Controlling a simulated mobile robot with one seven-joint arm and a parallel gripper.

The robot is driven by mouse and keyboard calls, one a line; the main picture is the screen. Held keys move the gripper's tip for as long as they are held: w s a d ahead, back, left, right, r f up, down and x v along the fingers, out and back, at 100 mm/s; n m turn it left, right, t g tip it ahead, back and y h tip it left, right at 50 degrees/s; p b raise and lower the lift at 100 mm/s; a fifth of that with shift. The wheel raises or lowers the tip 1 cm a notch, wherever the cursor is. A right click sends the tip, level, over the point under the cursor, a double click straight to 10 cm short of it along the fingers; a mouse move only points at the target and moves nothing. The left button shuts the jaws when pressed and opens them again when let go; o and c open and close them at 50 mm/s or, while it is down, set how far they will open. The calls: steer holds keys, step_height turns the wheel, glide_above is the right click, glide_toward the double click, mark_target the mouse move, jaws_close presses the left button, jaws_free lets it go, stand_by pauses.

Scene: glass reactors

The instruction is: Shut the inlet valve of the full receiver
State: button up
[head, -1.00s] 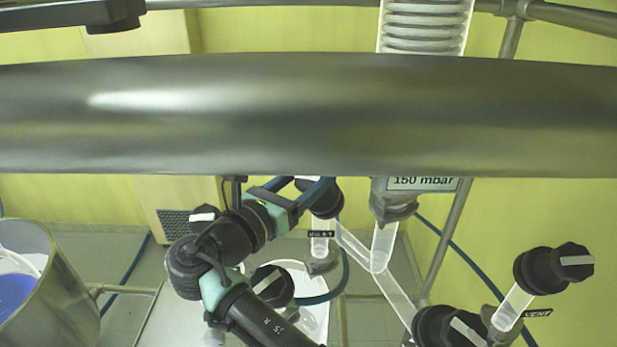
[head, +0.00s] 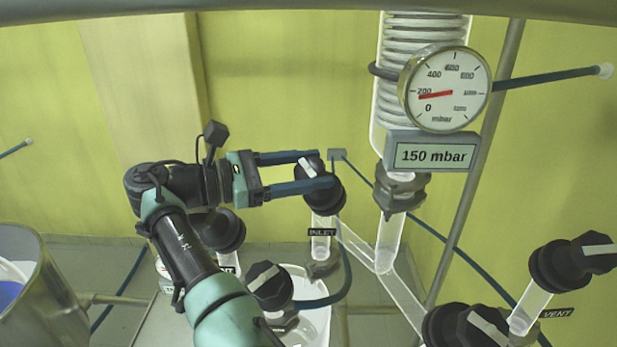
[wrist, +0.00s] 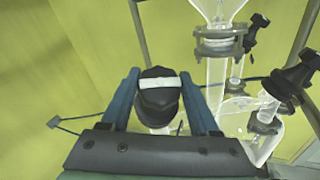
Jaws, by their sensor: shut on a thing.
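The inlet valve (head: 328,198) has a black knob with a white bar and stands on a clear glass tube above a label reading INLET (head: 322,232). My gripper (head: 322,170) reaches in from the left, with its two blue fingers on either side of this knob and shut on it. In the wrist view the knob (wrist: 158,98) sits between the fingers (wrist: 159,76), its white bar running across from finger to finger. In the head view the bar looks tilted. Which receiver this valve feeds, and how full it is, I cannot tell.
A dial gauge (head: 445,90) above a 150 mbar display (head: 432,153) hangs right of the valve. Other black knobs stand nearby (head: 268,285), with a vent valve (head: 560,268) at right. A metal vessel (head: 45,295) stands at left. A blue hose (head: 325,300) curves below.

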mark_target(309, 166)
steer(key=shift+m+g+b, duration=0.5)
steer(key=shift+m+g, duration=0.2)
steer(key=shift+m, duration=0.1)
steer(key=o, duration=1.4)
step_height(309, 166, up, 8)
steer(key=p, duration=0.7)
steer(key=shift+r, duration=1.05)
